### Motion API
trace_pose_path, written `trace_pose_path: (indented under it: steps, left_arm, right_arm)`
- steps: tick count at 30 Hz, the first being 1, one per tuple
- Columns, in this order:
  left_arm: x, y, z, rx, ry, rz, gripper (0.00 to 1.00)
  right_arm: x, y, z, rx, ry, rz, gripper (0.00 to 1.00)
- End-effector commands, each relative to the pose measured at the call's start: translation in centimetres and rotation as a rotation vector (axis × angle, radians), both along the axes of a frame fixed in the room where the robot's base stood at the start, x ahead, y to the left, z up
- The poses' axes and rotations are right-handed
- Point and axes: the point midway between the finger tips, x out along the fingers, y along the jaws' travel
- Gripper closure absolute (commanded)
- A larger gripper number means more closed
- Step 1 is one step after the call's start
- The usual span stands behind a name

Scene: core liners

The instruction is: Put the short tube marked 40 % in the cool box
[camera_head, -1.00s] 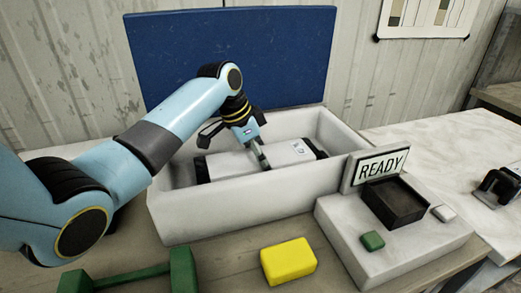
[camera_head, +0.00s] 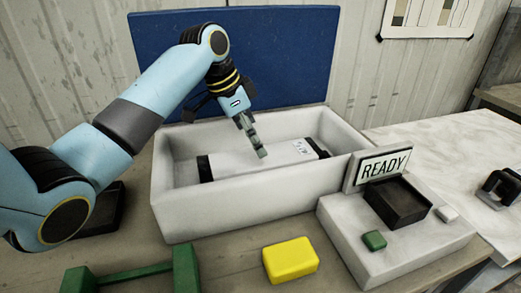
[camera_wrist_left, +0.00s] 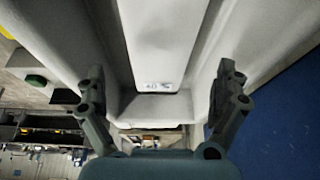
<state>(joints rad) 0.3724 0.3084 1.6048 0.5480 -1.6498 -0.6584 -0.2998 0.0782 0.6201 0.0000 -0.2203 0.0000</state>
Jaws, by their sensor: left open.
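The white short tube (camera_head: 262,158) with black end caps lies lengthwise inside the open white cool box (camera_head: 255,205). The cool box's blue lid (camera_head: 235,65) stands up at the back. My right gripper is in neither view.
A white unit with a READY sign (camera_head: 383,166), a dark recess and a green button (camera_head: 373,240) stands right of the box. A yellow block (camera_head: 290,259) and a green stand (camera_head: 135,272) are in front. A black holder (camera_head: 502,187) sits far right.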

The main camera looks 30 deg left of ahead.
Motion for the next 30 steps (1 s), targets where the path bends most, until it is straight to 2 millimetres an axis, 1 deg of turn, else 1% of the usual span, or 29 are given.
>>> trace_pose_path:
  steps: [1,3,6,9,13,30]
  left_arm:
    - [-0.3,0.4,1.1,0.003,-0.003,0.000,0.00]
    - [-0.7,0.6,2.3,0.002,-0.003,-0.001,0.00]
    - [-1.1,1.0,3.6,0.001,-0.002,0.000,0.00]
    - [-1.4,1.2,4.4,0.001,-0.002,0.001,0.00]
    - [-1.5,1.2,4.7,-0.001,0.001,0.000,0.00]
    - [-1.5,1.2,4.7,-0.001,0.001,0.001,0.00]
  right_arm:
    - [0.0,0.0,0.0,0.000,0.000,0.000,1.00]
    - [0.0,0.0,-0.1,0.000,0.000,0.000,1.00]
    - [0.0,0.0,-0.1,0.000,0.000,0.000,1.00]
    - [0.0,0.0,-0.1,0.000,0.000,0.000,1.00]
    - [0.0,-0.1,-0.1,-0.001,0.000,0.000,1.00]
    - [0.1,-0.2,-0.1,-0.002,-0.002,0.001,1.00]
